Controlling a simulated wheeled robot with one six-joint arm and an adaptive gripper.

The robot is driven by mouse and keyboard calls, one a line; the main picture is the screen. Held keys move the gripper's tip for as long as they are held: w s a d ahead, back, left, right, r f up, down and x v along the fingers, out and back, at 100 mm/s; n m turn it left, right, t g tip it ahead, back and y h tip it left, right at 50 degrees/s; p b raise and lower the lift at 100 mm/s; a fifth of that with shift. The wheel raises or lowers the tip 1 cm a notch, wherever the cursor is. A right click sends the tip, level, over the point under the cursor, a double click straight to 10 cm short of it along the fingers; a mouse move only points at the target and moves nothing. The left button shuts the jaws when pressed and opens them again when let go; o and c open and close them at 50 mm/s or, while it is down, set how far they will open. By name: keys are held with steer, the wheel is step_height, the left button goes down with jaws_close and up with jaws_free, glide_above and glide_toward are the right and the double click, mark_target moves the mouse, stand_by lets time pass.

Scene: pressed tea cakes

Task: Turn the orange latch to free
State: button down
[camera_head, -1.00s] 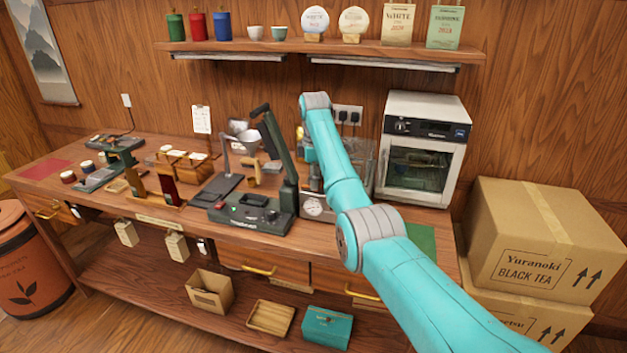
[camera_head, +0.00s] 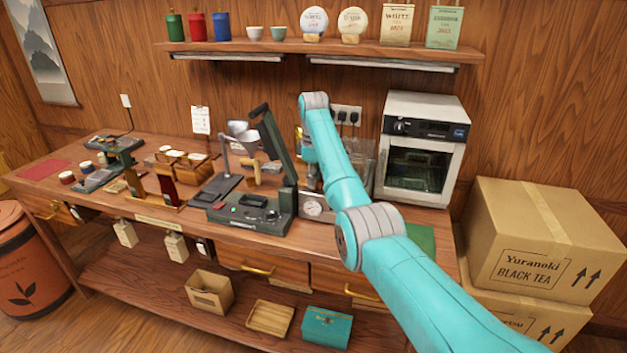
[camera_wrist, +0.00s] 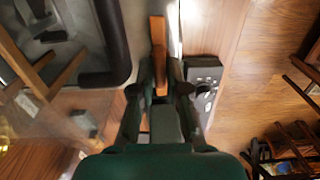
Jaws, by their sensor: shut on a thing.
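In the wrist view an orange bar, the latch (camera_wrist: 158,45), runs up between the fingertips of my gripper (camera_wrist: 160,75). The fingers are closed on its lower end, and its upper part stands out beyond them. In the head view the latch cannot be made out. My turquoise arm reaches over the bench to the steel machine with the round gauge (camera_head: 312,208); the gripper itself is hidden there.
A dark machine with a raised lever (camera_head: 250,212) stands just left of my arm. A white oven (camera_head: 455,165) stands to the right. In the wrist view a black handle (camera_wrist: 113,40) is left of the gripper and a grey box with a knob (camera_wrist: 203,72) is right.

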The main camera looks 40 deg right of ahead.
steer(key=c, duration=1.2)
jaws_free()
